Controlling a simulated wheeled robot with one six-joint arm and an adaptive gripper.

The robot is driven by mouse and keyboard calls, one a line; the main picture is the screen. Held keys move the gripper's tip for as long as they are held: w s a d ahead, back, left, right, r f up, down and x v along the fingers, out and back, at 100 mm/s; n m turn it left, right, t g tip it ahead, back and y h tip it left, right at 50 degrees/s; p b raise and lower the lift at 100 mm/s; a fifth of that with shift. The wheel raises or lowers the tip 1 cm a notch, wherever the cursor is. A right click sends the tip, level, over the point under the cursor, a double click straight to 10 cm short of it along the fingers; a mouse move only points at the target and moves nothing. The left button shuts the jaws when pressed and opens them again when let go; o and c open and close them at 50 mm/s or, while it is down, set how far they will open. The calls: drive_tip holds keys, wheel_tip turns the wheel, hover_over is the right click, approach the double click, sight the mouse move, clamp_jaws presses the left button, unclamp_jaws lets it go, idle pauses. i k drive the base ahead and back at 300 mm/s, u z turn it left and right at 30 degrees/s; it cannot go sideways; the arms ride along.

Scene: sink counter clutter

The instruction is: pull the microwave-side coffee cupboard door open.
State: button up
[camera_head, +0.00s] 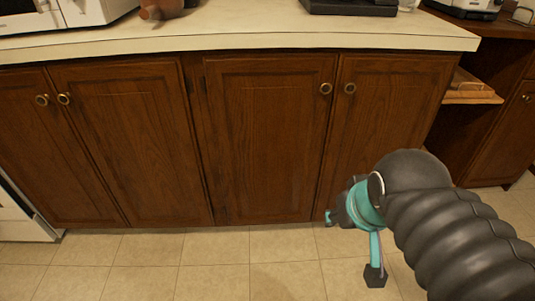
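A row of brown wooden cupboard doors runs under the counter, all shut. The left pair is a far-left door (22,150) and its neighbour (130,145), with round brass knobs (64,98) at their meeting edges. The right pair is a wide door (265,145) and a right-end door (385,110), with a knob on each, a left one (326,88) and a right one (350,87). Which door the task names is not clear. My gripper (352,246) is low in front of the right-end door, below the knobs, apart from them. Its fingers look spread, with nothing between them.
A pale countertop (240,30) overhangs the doors. A white appliance (80,12), a brown pot (160,9) and a black appliance (350,5) stand on it. An open shelf (472,92) is at right. Another white appliance (20,215) stands lower left. The tiled floor (220,265) is clear.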

sight(270, 111)
drive_tip(key=z, duration=1.75)
drive_tip(key=k, duration=0.95)
drive_tip(key=u, duration=1.15)
drive_tip(key=i, duration=0.5)
